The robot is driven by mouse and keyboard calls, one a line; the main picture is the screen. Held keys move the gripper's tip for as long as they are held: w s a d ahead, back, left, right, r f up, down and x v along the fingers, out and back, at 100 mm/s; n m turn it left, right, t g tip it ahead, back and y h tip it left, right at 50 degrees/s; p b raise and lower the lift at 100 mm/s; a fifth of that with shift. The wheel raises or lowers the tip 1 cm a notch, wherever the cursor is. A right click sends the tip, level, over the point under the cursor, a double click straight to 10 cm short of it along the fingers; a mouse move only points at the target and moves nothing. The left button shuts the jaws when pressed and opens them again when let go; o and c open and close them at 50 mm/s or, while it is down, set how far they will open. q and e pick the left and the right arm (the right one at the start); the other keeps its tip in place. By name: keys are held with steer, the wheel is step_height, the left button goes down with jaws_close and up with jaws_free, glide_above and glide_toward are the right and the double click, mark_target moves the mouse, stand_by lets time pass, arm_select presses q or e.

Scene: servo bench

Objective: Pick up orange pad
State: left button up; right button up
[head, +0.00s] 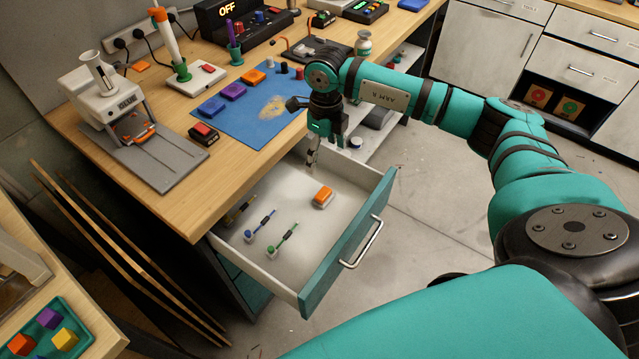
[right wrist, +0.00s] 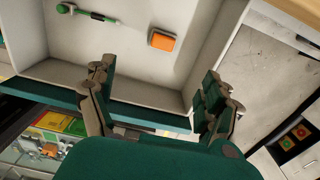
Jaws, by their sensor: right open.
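An orange pad (head: 323,196) with a pale base lies in the open white drawer (head: 262,205), near its right side. In the right wrist view the orange pad (right wrist: 163,41) lies on the drawer floor, beyond the fingertips. My right gripper (head: 312,158) points down over the drawer's back right part, above the pad and apart from it. Its fingers stand wide open and empty in the right wrist view (right wrist: 155,85). A second orange block (head: 253,76) lies on the blue mat on the bench. My left gripper is not in view.
Green (head: 259,226) and blue (head: 283,238) handled tools and a yellow one lie in the drawer. The drawer front (head: 350,250) with its handle and the side walls rise around the pad. The bench top (head: 215,190) overhangs the drawer's back.

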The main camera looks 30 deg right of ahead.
steer(key=b, duration=0.8)
glide_toward(323, 193)
steer(key=f, duration=0.5)
steer(key=shift+s+a, duration=0.1)
steer(key=shift+s, duration=0.25)
steer(key=f+b, duration=0.1)
steer(key=f, duration=0.1)
steer(key=f+b, duration=0.3)
steer(key=shift+w+f, duration=0.35)
steer(key=shift+r, duration=0.1)
steer(key=c, duration=1.1)
